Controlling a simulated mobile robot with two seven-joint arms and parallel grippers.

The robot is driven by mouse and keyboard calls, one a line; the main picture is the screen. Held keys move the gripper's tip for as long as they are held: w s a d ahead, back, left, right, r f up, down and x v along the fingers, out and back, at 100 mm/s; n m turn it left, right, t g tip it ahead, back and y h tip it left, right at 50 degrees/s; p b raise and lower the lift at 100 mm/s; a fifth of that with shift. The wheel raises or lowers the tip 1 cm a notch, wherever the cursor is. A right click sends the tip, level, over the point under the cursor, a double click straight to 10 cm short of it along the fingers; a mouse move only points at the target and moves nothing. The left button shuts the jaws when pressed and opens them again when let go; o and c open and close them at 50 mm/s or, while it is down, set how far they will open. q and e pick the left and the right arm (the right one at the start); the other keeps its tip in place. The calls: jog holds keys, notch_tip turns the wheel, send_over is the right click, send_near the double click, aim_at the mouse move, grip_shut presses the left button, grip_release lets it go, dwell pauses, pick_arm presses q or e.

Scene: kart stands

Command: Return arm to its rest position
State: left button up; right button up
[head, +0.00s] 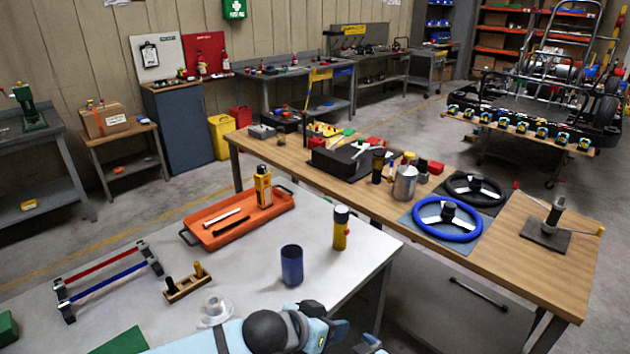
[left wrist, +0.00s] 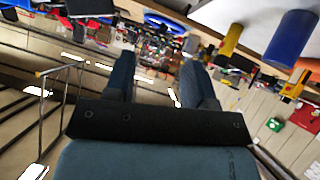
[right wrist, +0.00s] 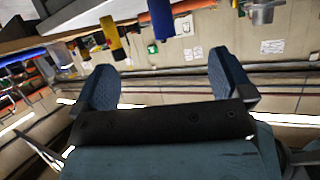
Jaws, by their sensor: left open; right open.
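My left arm (head: 268,332) comes in low at the bottom of the head view, at the near edge of the white table (head: 375,245). In the left wrist view my left gripper (left wrist: 160,62) has its two fingers apart with nothing between them. A blue cup (left wrist: 290,38) and a yellow-and-black flashlight (left wrist: 230,40) show past its fingers, in a turned view. My right gripper (right wrist: 162,62) has its fingers wide apart and empty in the right wrist view. I cannot make out the right gripper in the head view.
On the white table stand the blue cup (head: 291,265), the flashlight (head: 340,228), an orange tray (head: 222,238), a small wooden peg holder (head: 186,288) and a clear glass item (head: 214,308). A wooden bench (head: 480,235) with a blue steering wheel (head: 447,222) lies beyond.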

pick_arm(q)
jog(key=s+a+f+n+t+y, duration=0.2)
jog(key=s+a+f, duration=0.6)
jog(key=s+a, duration=0.2)
jog(key=s+a+f+n+t+y, duration=0.2)
jog(key=s+a+f+y, duration=0.1)
jog(key=s+a+f, duration=0.6)
jog(key=s+a, duration=0.1)
jog(key=a, duration=0.2)
jog(key=shift+a+n+y+p, duration=0.15)
jog(key=shift+n+y+p, duration=0.15)
jog(key=shift+p, duration=0.1)
pick_arm(e)
jog(key=s+d+f+h, duration=0.1)
jog(key=s+d+f, duration=0.2)
jog(key=s+d, duration=0.3)
jog(key=s+d+f+m+h, duration=0.1)
jog(key=s+d, duration=0.5)
jog(key=s, duration=0.7)
notch_tip(320, 180, down, 3)
jog(key=shift+s+d+r+m+g+h, duration=0.15)
jog(key=shift+s+d+m+g+h, duration=0.15)
jog(key=shift+s+h, duration=0.15)
